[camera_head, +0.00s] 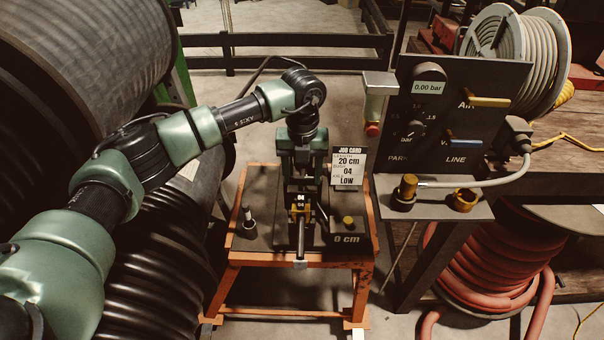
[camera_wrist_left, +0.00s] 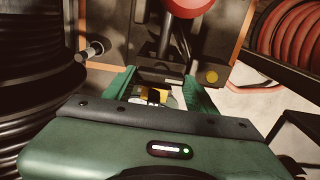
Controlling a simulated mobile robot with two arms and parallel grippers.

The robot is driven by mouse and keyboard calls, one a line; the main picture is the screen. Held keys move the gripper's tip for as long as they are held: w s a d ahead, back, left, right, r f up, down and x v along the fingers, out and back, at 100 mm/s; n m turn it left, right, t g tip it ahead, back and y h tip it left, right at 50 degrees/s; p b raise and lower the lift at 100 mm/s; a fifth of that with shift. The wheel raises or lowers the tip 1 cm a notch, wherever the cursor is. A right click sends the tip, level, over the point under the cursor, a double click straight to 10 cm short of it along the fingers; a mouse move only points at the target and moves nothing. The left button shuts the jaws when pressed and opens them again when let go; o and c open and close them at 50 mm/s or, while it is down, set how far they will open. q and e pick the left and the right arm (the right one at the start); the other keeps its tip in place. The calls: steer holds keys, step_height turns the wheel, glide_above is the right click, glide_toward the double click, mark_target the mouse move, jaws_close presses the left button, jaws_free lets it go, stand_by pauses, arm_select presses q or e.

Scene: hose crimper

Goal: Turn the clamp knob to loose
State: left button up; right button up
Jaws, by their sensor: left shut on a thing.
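My left gripper (camera_head: 300,188) reaches down over the dark bench device on a small orange stand. Its green fingers (camera_wrist_left: 158,95) are shut on a yellow-and-dark piece (camera_wrist_left: 150,93), which also shows just below the gripper in the head view (camera_head: 299,211), near a small "04" label. I cannot tell for sure whether this piece is the clamp knob. A round yellow knob (camera_head: 348,222) sits on the "0 cm" box to the right, apart from the fingers; it also shows in the wrist view (camera_wrist_left: 211,76). No loose marking is legible. My right gripper is out of view.
The orange stand (camera_head: 232,258) also carries a small upright handle (camera_head: 248,220) at left and a job card (camera_head: 347,168) reading 20 cm, 04, LOW. A gauge panel (camera_head: 455,110) stands at right. Black hose coils (camera_head: 150,260) crowd the left. A red disc (camera_wrist_left: 188,6) shows in the wrist view.

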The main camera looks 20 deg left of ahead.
arm_select(q)
steer(key=shift+w+r, duration=0.3)
steer(key=o, duration=1.1)
steer(key=shift+o, duration=1.3)
steer(key=shift+f, duration=0.25)
steer(key=shift+r+b, duration=0.6)
steer(key=shift+r, duration=3.3)
